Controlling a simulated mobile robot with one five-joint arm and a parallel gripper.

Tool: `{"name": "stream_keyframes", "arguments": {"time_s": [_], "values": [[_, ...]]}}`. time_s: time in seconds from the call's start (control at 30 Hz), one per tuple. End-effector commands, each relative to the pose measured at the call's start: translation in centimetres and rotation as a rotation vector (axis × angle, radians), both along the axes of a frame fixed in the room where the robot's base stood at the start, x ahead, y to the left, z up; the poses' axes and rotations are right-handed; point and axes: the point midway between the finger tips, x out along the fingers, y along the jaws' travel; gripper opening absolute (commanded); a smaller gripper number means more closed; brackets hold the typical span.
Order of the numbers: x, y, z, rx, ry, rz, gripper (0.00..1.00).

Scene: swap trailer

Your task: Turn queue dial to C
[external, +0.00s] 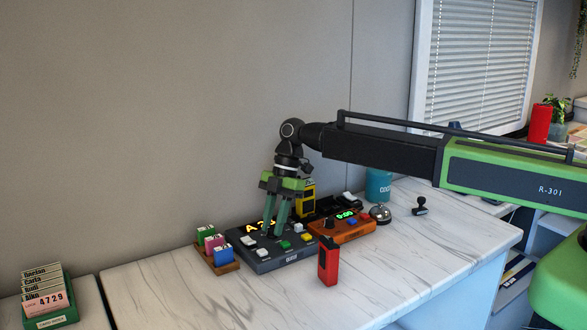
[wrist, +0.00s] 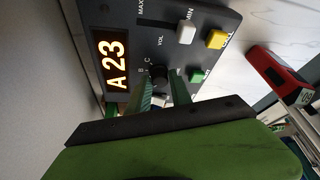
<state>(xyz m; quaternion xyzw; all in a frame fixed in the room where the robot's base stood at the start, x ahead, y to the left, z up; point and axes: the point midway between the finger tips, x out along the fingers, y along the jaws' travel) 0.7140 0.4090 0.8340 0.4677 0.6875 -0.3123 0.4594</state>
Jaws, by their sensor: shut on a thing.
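The queue panel (external: 270,262) is a dark grey box on the counter; its lit display (wrist: 116,64) reads "A 23" in the wrist view. The queue dial (wrist: 158,73) is a small dark knob with letters B and C beside it. My gripper (wrist: 162,78) points down at the panel with its two green fingers on either side of the dial, shut on it. In the external view, my gripper (external: 271,234) stands over the panel and hides the dial. The dial's pointer is too dark to read, and the fingers cover part of its surroundings.
White, yellow and green keys sit around the dial. An orange timer box (external: 342,230) and a yellow device (external: 306,198) are close to the panel. A red device (external: 328,261) stands in front. A wooden tray of coloured blocks (external: 222,264) is at the left.

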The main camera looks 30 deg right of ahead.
Motion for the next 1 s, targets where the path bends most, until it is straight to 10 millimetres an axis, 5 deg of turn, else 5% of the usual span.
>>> {"name": "stream_keyframes", "arguments": {"time_s": [0.37,1.0], "values": [[-0.36,-0.12,-0.02,-0.001,-0.001,-0.208,0.0],[-0.75,0.04,-0.02,0.0,-0.001,-0.811,0.0]]}}
